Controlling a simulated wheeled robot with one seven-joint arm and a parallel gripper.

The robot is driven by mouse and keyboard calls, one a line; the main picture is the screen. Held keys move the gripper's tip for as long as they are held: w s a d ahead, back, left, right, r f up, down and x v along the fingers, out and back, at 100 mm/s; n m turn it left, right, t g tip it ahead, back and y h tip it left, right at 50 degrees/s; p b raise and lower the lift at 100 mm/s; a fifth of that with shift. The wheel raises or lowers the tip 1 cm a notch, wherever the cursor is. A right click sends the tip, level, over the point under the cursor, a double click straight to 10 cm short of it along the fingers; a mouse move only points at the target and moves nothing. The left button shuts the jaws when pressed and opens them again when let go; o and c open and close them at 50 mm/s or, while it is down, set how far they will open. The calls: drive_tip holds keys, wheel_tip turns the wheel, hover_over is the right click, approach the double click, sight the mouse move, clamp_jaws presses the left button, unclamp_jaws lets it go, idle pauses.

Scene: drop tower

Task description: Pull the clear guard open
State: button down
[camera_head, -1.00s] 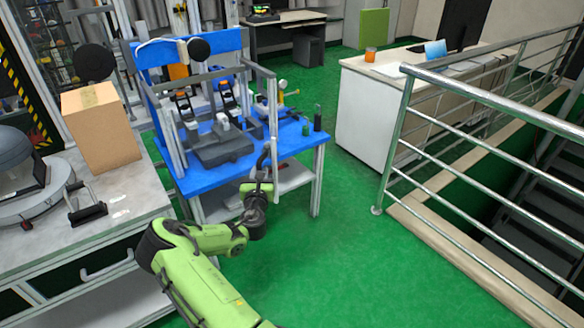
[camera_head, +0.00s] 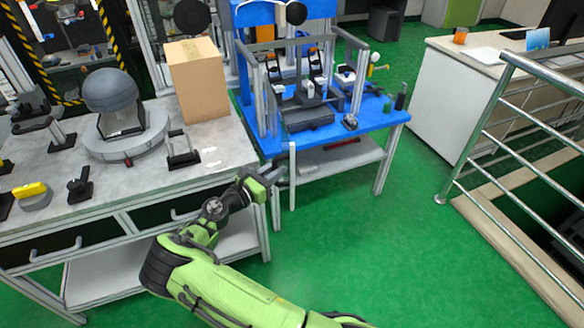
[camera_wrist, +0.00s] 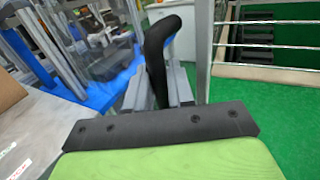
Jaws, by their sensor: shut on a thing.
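The guard's clear panel is hard to make out. A grey metal frame (camera_head: 358,85) stands around the equipment on the blue table. A curved black handle (camera_wrist: 157,60) shows in the wrist view between the grey fingers of my gripper (camera_wrist: 158,88), which is shut on it. A pale upright post (camera_wrist: 205,50) stands just right of the handle. In the head view my gripper (camera_head: 276,176) is low at the front left corner of the blue table (camera_head: 340,133), beside a short pale post (camera_head: 292,178). The handle is not clear there.
A grey workbench (camera_head: 120,185) with a cardboard box (camera_head: 198,80) and a round grey device (camera_head: 112,100) is close on the left. A metal railing (camera_head: 500,110) and a white desk (camera_head: 455,95) stand at right. Green floor (camera_head: 330,240) is free in front.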

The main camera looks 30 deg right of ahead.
drive_tip(key=shift+w+a+r, duration=0.25)
drive_tip(key=shift+w, duration=0.05)
drive_tip(key=c, duration=1.4)
unclamp_jaws()
drive_tip(key=o, duration=0.3)
drive_tip(key=shift+w+d+f, duration=0.1)
drive_tip(key=shift+f, duration=0.05)
drive_tip(key=p+v, duration=0.2)
drive_tip(key=v, duration=1.3)
drive_tip(key=shift+a, duration=0.4)
